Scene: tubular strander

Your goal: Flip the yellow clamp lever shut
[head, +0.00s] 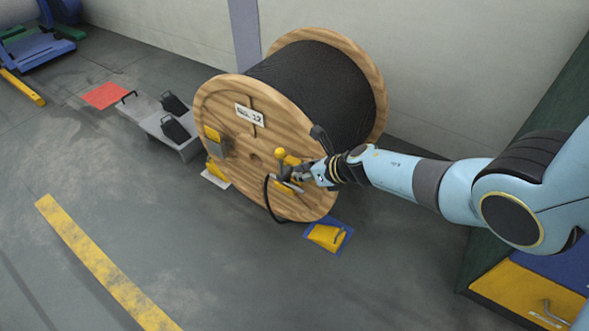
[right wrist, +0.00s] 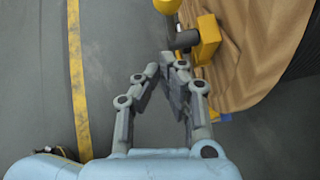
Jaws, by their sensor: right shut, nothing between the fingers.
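The yellow clamp lever (head: 281,153) has a round yellow knob and sits low on the front face of the wooden cable drum (head: 225,115). In the right wrist view the lever's yellow knob (right wrist: 166,5) is at the top edge, beside a grey pin and a yellow clamp block (right wrist: 208,40) against the wood. My right gripper (head: 291,177) is shut and empty, just below the knob in the head view. In the right wrist view my right gripper's fingertips (right wrist: 177,63) meet close to the block; contact cannot be told. My left gripper is not in view.
A black cable (head: 268,197) loops from the drum's face to the floor. Yellow wedges (head: 326,235) stand by the drum. A grey pedal platform (head: 165,125) is to the left. A green and yellow cabinet (head: 520,290) is at right. The floor in front is clear.

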